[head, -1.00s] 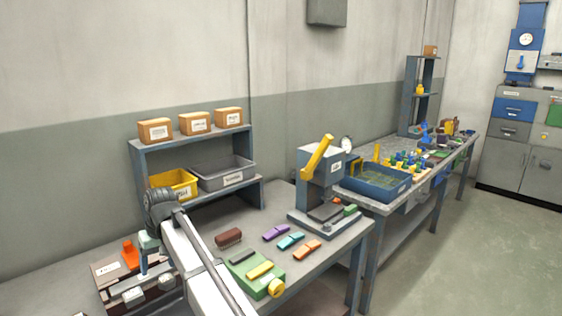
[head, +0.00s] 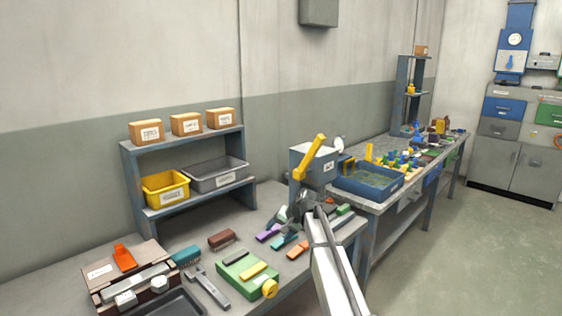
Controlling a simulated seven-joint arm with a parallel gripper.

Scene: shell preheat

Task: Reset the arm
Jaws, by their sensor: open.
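My arm (head: 335,275) reaches up from the bottom of the head view to the bench. The arm's end hides much of the press base.
A green fixture (head: 240,266) with a yellow knob, an orange block (head: 298,249), a brown brush (head: 221,240) and a grey tool (head: 208,287) lie on the bench. A boxed device (head: 130,280) stands left. A shelf (head: 132,190) holds yellow and grey bins. A blue tray (head: 368,186) is right.

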